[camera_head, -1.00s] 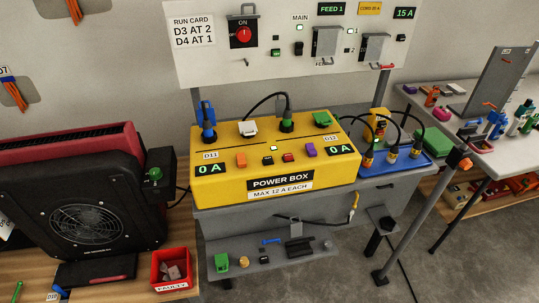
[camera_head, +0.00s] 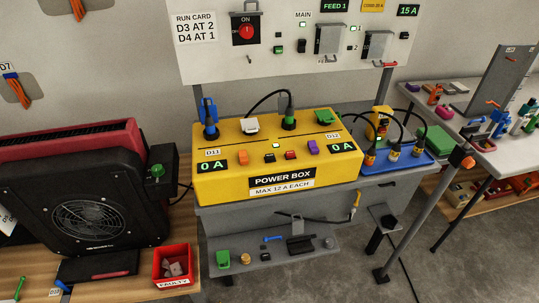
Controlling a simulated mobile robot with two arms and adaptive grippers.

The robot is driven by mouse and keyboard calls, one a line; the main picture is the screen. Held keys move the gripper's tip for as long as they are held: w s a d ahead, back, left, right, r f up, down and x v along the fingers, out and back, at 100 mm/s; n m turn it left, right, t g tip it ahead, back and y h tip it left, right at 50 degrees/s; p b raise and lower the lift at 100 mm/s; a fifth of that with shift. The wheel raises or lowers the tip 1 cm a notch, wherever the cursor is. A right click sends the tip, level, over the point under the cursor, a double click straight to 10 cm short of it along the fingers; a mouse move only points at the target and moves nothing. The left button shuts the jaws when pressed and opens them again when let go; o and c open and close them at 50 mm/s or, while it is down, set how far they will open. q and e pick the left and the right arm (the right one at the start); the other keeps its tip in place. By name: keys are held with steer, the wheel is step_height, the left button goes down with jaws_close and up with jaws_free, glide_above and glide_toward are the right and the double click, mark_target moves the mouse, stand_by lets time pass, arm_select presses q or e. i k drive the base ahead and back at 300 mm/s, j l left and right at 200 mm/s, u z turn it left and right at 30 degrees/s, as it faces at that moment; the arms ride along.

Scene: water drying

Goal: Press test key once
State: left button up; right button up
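The yellow power box (camera_head: 225,187) stands on the grey bench in the middle of the head view. Its top carries an orange key (camera_head: 243,158), a red key (camera_head: 291,155), a purple key (camera_head: 313,146) and a small dark key (camera_head: 269,158) beside a green light. I cannot read which one is the test key. Both displays on the box, the left (camera_head: 212,166) and the right (camera_head: 342,147), read 0 A. A blue plug (camera_head: 209,116) and a dark plug (camera_head: 288,115) stand upright in its top. Neither gripper is in view.
The wall panel (camera_head: 215,61) above holds a red ON switch (camera_head: 246,31) and grey levers. A black fan unit (camera_head: 85,215) and a red faulty bin (camera_head: 174,265) stand at left. A blue tray (camera_head: 400,168) with cables and a grey post (camera_head: 425,215) stand at right.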

mark_target(268, 157)
steer(key=i+j+z, duration=0.1)
steer(key=j+z, duration=0.35)
steer(key=j, duration=0.8)
steer(key=j+z, duration=0.4)
steer(key=j, duration=0.85)
steer(key=k, duration=0.05)
